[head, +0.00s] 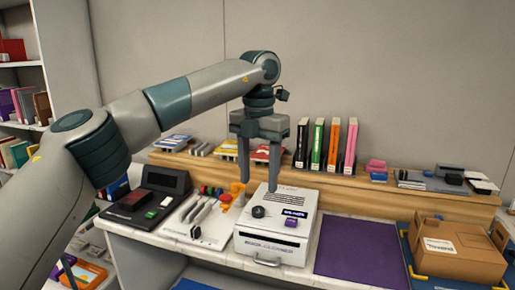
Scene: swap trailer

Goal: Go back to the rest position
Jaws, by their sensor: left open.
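My left arm reaches in from the left of the head view and arches over the workbench. My left gripper (258,187) points straight down with its two fingers apart and nothing visible between them. It hangs in front of the wooden shelf, over the back of a white box-shaped device (290,208). I cannot tell the exact height of the fingertips above the device. My right gripper does not show.
A dark terminal (157,193) and a white board with tools (202,222) stand left of the device. A purple mat (356,247) lies bare to its right. A cardboard box (455,249) sits on a blue mat at far right. Upright books (326,145) stand on the shelf (380,196).

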